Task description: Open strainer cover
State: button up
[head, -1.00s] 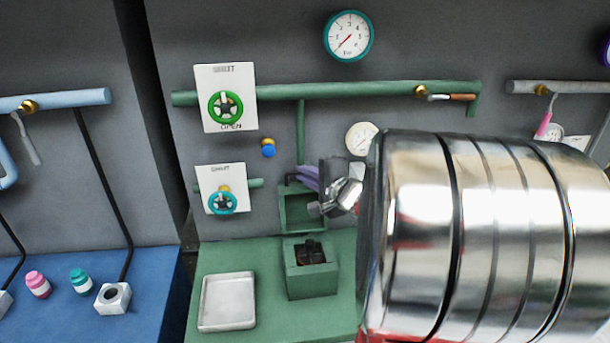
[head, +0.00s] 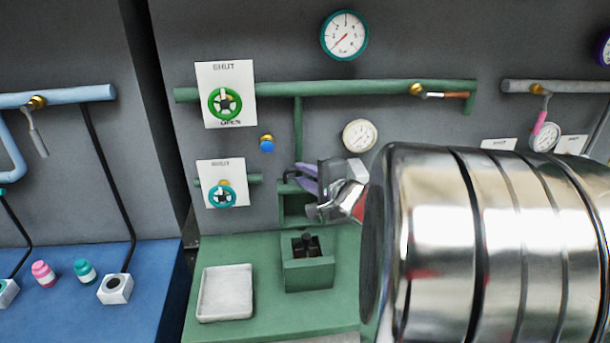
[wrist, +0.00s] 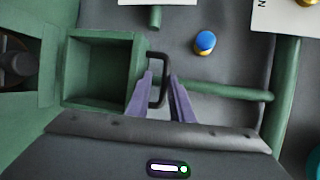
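The strainer is a green box (head: 309,276) on the green bench, with a dark knobbed piece inside; part of it shows at the left of the wrist view (wrist: 45,70). A hollow green square piece, which looks like its cover (wrist: 97,38), stands upright behind it, hollow side showing; in the head view it is partly hidden by my gripper. A dark C-shaped handle (wrist: 164,66) is on the cover's edge. My gripper (wrist: 160,75) has its purple fingers on either side of the handle bar, with gaps showing. It looks open at the cover's upper edge in the head view (head: 303,178).
A white tray (head: 225,293) lies left of the strainer. A blue knob (head: 267,144), a teal valve wheel (head: 222,196) and a green valve wheel (head: 225,103) are on the wall to the left. A green vertical pipe (head: 298,125) runs above the cover.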

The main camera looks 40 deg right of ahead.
jog(key=shift+s+f, duration=0.1)
jog(key=shift+f, duration=0.05)
jog(key=shift+v, duration=0.85)
jog(key=v, duration=1.2)
